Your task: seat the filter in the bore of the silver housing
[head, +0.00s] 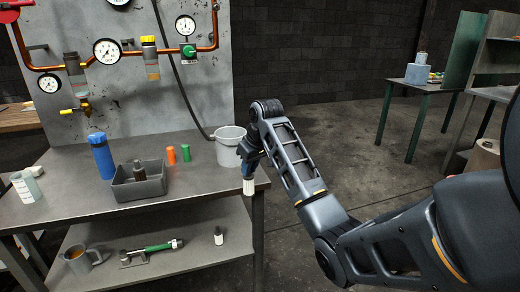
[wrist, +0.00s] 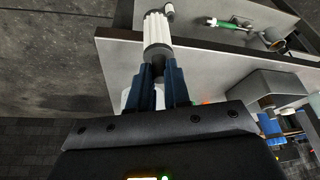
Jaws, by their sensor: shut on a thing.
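I cannot tell for sure which thing is the silver housing. Two fittings with grey and amber bodies sit on the pipework, one at left (head: 74,72) and one at right (head: 150,60); no open bore can be made out on either.
Gauges and copper pipes cover the panel (head: 190,95).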

